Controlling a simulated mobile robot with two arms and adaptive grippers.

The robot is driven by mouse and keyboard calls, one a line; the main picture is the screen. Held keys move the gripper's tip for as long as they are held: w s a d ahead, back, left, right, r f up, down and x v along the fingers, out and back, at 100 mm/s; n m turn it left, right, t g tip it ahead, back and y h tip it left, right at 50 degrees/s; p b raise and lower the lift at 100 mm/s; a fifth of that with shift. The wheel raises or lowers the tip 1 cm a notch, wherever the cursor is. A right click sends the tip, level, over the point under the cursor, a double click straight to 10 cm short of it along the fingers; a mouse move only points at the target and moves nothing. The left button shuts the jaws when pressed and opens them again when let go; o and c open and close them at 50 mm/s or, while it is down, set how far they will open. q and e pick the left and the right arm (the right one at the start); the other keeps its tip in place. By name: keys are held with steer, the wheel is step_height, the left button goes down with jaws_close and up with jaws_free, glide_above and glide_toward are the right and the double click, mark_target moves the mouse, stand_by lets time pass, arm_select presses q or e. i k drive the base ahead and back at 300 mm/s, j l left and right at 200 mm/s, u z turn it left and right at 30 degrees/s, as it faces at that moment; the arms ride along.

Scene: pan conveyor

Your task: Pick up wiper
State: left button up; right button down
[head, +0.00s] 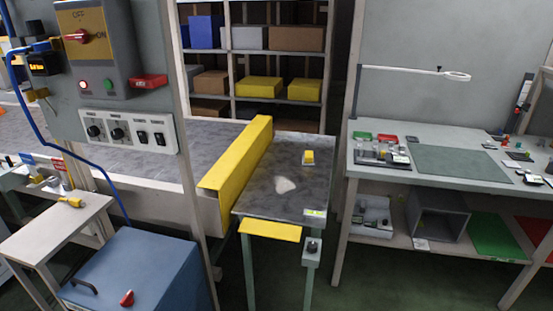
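A small yellow-and-white block (309,158), which may be the wiper, rests on the grey metal table (310,193) in the middle, near its back right. A whitish patch (285,185) lies on the same table, nearer to me. A small yellow tool (70,202) lies on the low white stand (53,227) at the left; it is too small to tell if it is a wiper. Neither of my grippers is in view.
A long yellow guard (237,168) borders the metal table's left side, beside the conveyor (212,135). A blue cabinet (140,275) and a control panel (127,130) stand at left. A workbench (415,180) stands at right. Green floor shows between them.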

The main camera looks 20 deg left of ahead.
mark_target(309, 160)
steer(key=i+l+u, duration=0.2)
steer(key=u, duration=0.15)
steer(key=i+l+u, duration=0.15)
steer(key=l+u, duration=0.15)
steer(key=i+l+u, duration=0.1)
steer(key=l+u, duration=0.25)
steer(key=l, duration=0.15)
